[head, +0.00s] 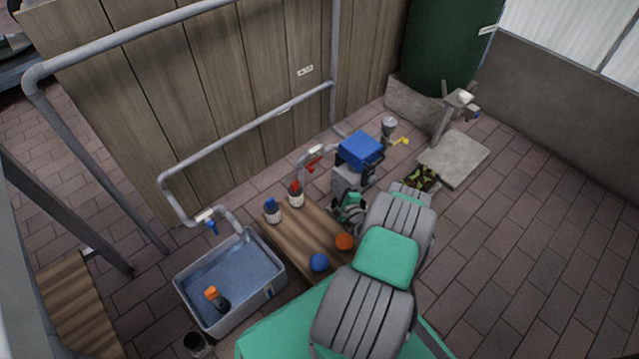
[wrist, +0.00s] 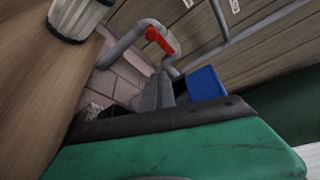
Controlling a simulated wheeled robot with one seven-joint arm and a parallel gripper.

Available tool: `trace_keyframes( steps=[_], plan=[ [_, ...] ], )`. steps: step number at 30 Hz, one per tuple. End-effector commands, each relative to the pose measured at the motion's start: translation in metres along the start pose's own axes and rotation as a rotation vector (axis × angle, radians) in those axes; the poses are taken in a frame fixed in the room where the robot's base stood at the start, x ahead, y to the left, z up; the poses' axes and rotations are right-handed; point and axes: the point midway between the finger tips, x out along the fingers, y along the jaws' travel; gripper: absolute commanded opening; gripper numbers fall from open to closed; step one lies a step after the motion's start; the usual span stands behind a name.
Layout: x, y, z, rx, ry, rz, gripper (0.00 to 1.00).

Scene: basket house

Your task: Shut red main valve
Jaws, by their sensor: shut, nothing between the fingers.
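The red valve handle (head: 314,165) sits on the grey pipe beside the blue-topped box, left of it in the head view. In the wrist view the red handle (wrist: 159,40) shows at upper middle on the bent grey pipe (wrist: 130,38). My gripper (head: 350,208) is beyond the end of my arm, just right of the wooden bench, below and right of the valve and apart from it. It is shut and holds nothing. My arm hides part of the bench. A green and black part of my gripper fills the bottom of the wrist view.
A wooden bench (head: 290,235) carries two bottles, a blue ball (head: 319,262) and an orange ball (head: 345,242). A water basin (head: 185,285) stands left, below a blue tap (head: 212,227). A blue-topped box (head: 360,150) stands right of the valve. Brick floor at right is clear.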

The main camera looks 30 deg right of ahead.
Motion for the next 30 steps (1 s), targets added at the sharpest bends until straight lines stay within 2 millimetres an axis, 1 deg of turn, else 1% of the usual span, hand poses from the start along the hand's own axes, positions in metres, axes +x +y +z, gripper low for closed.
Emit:
trace_keyframes(
  steps=[1, 2, 5, 8, 18, 19, 21, 24, 27, 30],
  plan=[
    [-0.001, 0.004, -0.005, 0.014, 0.009, -0.012, 0.00],
    [-0.001, 0.005, -0.006, 0.018, 0.012, -0.015, 0.00],
    [0.009, 0.005, -0.005, 0.017, 0.010, -0.015, 0.00],
    [0.027, 0.006, -0.005, 0.015, 0.007, -0.015, 0.00],
    [0.102, 0.007, -0.005, 0.013, 0.007, -0.014, 0.00],
    [0.097, 0.003, 0.003, 0.018, 0.009, -0.009, 0.00],
    [0.091, 0.001, 0.016, 0.019, 0.009, -0.009, 0.00],
    [0.087, 0.002, 0.027, 0.017, 0.010, -0.010, 0.00],
    [0.085, 0.002, 0.032, 0.016, 0.010, -0.011, 0.00],
    [0.084, 0.002, 0.034, 0.016, 0.010, -0.012, 0.00]
  ],
)
